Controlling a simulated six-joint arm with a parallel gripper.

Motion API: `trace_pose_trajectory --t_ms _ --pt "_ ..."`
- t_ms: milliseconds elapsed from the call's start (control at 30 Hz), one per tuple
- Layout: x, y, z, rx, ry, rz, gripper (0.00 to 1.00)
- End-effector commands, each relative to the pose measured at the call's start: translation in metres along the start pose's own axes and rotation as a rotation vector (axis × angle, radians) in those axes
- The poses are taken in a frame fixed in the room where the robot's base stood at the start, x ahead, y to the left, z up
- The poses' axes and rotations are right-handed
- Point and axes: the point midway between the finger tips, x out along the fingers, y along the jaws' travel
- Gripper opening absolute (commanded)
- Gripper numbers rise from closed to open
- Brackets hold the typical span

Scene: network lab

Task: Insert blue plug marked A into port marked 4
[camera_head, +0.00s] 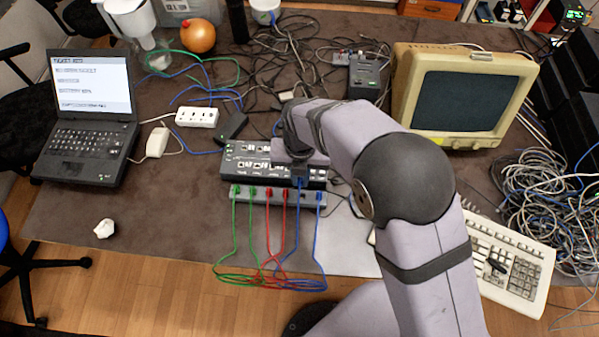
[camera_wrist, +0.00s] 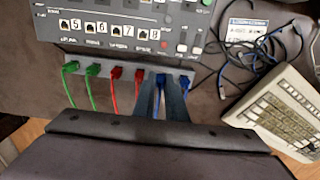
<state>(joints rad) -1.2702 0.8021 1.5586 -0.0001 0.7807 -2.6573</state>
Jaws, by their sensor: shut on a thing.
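My gripper (camera_head: 300,177) is shut on a blue plug, which shows between the two fingers in the wrist view (camera_wrist: 160,80). The held plug is at the grey plug strip (camera_head: 265,195); I cannot tell whether it is seated in it or just clear. A second blue plug (camera_head: 319,196) sits at the strip's right end, also visible in the wrist view (camera_wrist: 185,79). No letter is readable on either plug. The dark switch box (camera_head: 235,170) lies behind the strip. Ports marked 5 to 8 (camera_wrist: 108,28) show in the wrist view; port 4 cannot be made out.
Green plugs (camera_head: 243,191) and red plugs (camera_head: 276,191) stand in the strip left of the held plug, their cables looping off the front. A keyboard (camera_head: 515,262) and CRT monitor (camera_head: 465,95) are at right, a laptop (camera_head: 88,110) at left. Loose cables lie behind.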

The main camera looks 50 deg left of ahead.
Motion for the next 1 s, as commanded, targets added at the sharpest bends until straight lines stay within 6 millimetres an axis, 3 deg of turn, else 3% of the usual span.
trace_pose_trajectory --t_ms 500,700,1000 --pt "-0.021 0.030 0.082 0.000 0.000 0.000 0.00" --pt "-0.030 0.036 0.102 -0.001 -0.001 0.000 0.00" --pt "-0.036 0.038 0.113 -0.001 0.000 0.000 0.00"
